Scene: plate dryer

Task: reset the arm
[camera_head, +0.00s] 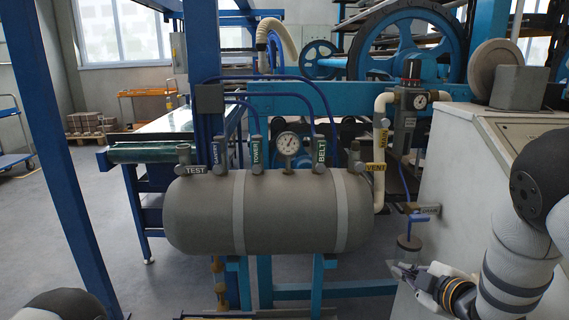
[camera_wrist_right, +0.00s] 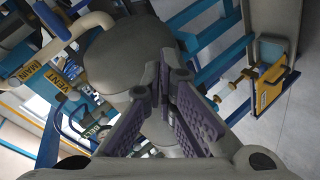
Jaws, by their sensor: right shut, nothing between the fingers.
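My right arm (camera_head: 515,265) comes in at the right edge of the head view, bent down beside the white cabinet. My right gripper (camera_head: 402,270) points left, low in front of the cabinet, near a small grey cylinder with a blue valve handle. In the right wrist view the fingers of my right gripper (camera_wrist_right: 168,82) meet at the tips with nothing between them. My left gripper is not in view; only a dark rounded part shows at the bottom left of the head view.
A grey tank (camera_head: 285,210) with labelled valves and a gauge (camera_head: 287,143) stands in the middle on a blue frame. The white cabinet (camera_head: 465,170) stands close to my right arm. A blue post (camera_head: 50,150) rises at left. Grey floor (camera_head: 110,240) is open left of the tank.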

